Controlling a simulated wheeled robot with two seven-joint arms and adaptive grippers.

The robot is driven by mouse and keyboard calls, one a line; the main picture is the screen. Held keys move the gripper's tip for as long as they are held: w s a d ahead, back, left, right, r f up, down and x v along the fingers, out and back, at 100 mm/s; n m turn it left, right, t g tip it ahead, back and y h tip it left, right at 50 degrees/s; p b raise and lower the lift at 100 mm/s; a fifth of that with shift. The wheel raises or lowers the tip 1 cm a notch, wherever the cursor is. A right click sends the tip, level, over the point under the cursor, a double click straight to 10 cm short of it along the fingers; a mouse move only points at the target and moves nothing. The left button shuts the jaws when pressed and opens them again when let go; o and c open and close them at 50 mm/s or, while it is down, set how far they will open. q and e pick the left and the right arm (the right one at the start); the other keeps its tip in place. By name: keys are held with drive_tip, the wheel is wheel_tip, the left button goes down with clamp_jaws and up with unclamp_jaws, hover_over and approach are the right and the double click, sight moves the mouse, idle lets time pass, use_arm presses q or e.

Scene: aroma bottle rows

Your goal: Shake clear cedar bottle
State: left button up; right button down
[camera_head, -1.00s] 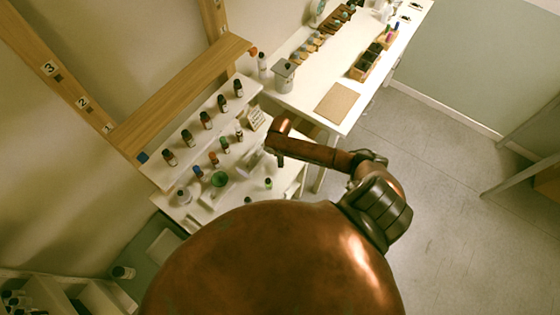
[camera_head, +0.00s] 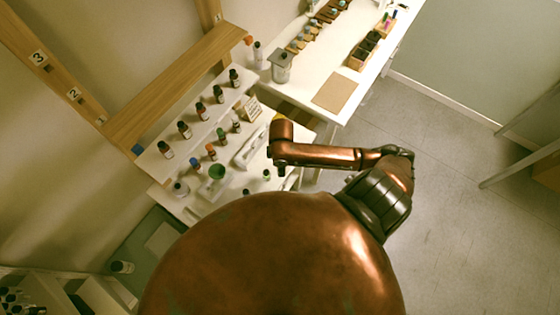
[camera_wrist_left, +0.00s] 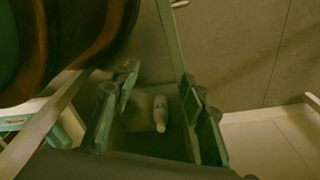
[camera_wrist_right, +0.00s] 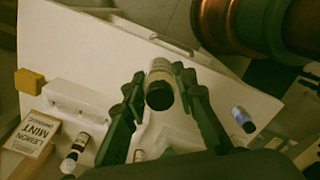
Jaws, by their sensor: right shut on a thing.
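My right gripper (camera_wrist_right: 159,76) is shut on a small bottle (camera_wrist_right: 160,93) with a pale label band and a dark end facing the camera. It is held above the white bench; its label text and contents cannot be read. In the head view the copper right arm hides this gripper and bottle. My left gripper (camera_wrist_left: 158,76) is open and empty in the left wrist view. A white bottle (camera_wrist_left: 160,112) shows between its fingers, apart from them. The left gripper does not show in the head view.
A white stepped rack (camera_head: 150,160) holds several dark-capped bottles. A cream LEMON MINT card (camera_wrist_right: 32,136) stands by a bottle (camera_wrist_right: 75,150) and a yellow block (camera_wrist_right: 29,81). A blue-labelled bottle (camera_wrist_right: 243,119) is at right. A second white table (camera_head: 305,92) carries a tan board (camera_head: 335,93).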

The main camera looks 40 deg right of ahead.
drive_tip(key=shift+s+a+r+p, duration=0.1)
drive_tip(key=shift+s+r+p, duration=0.1)
drive_tip(key=shift+r+p, duration=0.25)
wheel_tip(320, 180, up, 6)
drive_tip(key=p, duration=0.6)
drive_tip(key=shift+f, duration=0.25)
drive_tip(key=shift+f, duration=0.1)
drive_tip(key=c, duration=2.1)
unclamp_jaws()
clamp_jaws()
drive_tip(key=shift+w+r, duration=0.1)
drive_tip(key=shift+r, duration=3.15)
drive_tip(key=f, duration=0.6)
drive_tip(key=shift+s+a+f, duration=0.1)
drive_tip(key=shift+s+f, duration=0.2)
drive_tip(key=shift+f, duration=0.05)
drive_tip(key=shift+w+r, duration=0.1)
drive_tip(key=shift+w, duration=0.05)
